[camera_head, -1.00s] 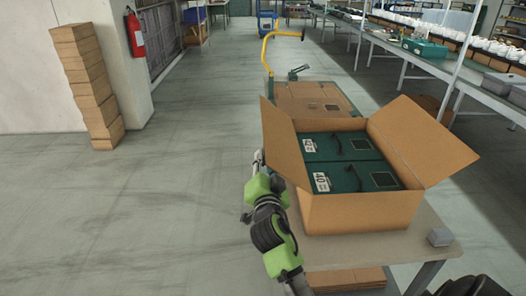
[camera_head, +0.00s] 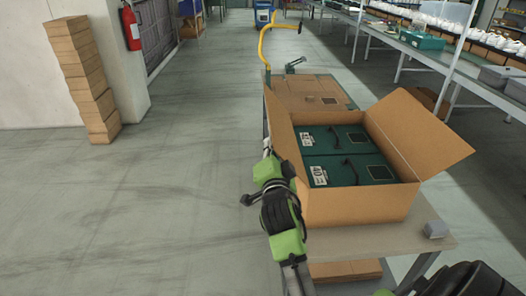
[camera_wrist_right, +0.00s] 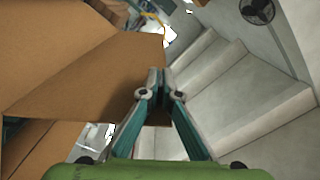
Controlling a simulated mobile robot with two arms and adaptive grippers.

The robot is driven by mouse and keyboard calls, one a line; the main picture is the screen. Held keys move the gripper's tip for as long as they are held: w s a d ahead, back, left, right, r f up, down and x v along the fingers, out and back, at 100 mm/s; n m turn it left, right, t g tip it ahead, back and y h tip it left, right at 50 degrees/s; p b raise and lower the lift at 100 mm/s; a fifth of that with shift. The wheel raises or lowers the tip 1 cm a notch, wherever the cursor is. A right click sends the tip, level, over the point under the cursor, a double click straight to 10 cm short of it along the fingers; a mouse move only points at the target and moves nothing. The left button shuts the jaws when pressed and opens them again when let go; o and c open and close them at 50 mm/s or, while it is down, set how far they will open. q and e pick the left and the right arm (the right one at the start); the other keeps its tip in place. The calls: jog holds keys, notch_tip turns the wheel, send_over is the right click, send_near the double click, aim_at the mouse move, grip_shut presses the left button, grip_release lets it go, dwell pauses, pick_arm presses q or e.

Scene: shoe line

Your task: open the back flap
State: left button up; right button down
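An open cardboard box (camera_head: 360,207) stands on the table in the head view, holding two dark green shoe boxes (camera_head: 345,160). Its left flap (camera_head: 284,128) stands up and leans outward; its right flap (camera_head: 425,130) spreads outward. I cannot tell how the far-side flap lies. My right gripper (camera_head: 267,147) is at the outer edge of the left flap, small and partly hidden by its wrist. In the right wrist view its fingertips (camera_wrist_right: 161,72) are almost together beside the edge of a cardboard panel (camera_wrist_right: 90,85). Whether they touch it is unclear. My left gripper is not visible.
Another carton (camera_head: 310,95) lies behind the open box, near a yellow curved bar (camera_head: 264,48). A small grey block (camera_head: 435,230) sits at the table's right corner. Stacked cartons (camera_head: 84,80) stand far left. The floor left of the table is clear.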

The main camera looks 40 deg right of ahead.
aim_at(278, 145)
jog(key=shift+s+d+r+m+p, duration=0.3)
jog(key=shift+d+r+p, duration=0.2)
jog(key=shift+r, duration=0.3)
jog(key=shift+s+d+r, duration=0.25)
jog(key=shift+d, duration=0.2)
jog(key=c, duration=2.4)
grip_release()
jog(key=shift+c, duration=0.2)
jog(key=shift+o, duration=0.8)
jog(key=shift+d+f, duration=0.1)
jog(key=shift+f, duration=0.05)
